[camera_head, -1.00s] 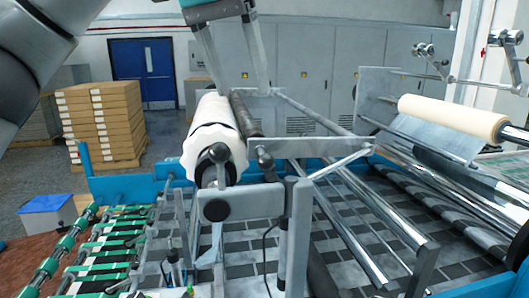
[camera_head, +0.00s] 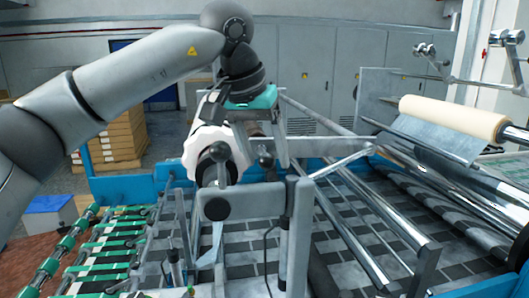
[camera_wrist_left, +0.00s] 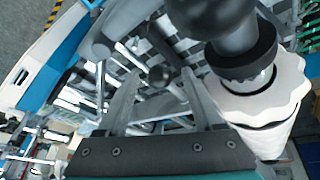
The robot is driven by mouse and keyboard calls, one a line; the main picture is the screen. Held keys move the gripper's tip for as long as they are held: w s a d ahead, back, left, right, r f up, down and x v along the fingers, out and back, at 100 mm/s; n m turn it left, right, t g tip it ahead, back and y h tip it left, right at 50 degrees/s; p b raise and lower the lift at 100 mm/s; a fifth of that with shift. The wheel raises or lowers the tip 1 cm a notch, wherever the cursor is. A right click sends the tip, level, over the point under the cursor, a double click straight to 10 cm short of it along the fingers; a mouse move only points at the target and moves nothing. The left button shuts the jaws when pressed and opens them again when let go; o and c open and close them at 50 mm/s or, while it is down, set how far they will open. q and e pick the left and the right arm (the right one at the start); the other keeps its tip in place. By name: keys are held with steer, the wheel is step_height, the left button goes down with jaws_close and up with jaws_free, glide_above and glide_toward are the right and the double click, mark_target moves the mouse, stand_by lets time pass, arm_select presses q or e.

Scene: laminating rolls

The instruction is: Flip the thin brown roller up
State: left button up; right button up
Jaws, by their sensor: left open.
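The thin dark brown roller (camera_head: 256,129) lies just right of the white roll (camera_head: 207,137) in the head view; my left gripper covers much of it. In the left wrist view I cannot pick out the roller. My left gripper (camera_head: 250,146) points down over the rolls' near end. In the left wrist view its two fingers (camera_wrist_left: 158,76) stand apart, with a dark round knob (camera_wrist_left: 160,77) showing between or beyond the tips. I cannot tell whether they touch it. The white roll (camera_wrist_left: 262,118) is close on the right there. My right gripper is not in view.
A near frame plate with a black knob (camera_head: 217,209) stands in front of the rolls. A cream roll (camera_head: 452,116) and bare metal bars lie to the right. Green-belted rails (camera_head: 112,247) are at lower left. Stacked boxes (camera_head: 122,138) stand behind.

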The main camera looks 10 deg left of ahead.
arm_select(q)
jaws_close()
stand_by(0.5)
stand_by(0.9)
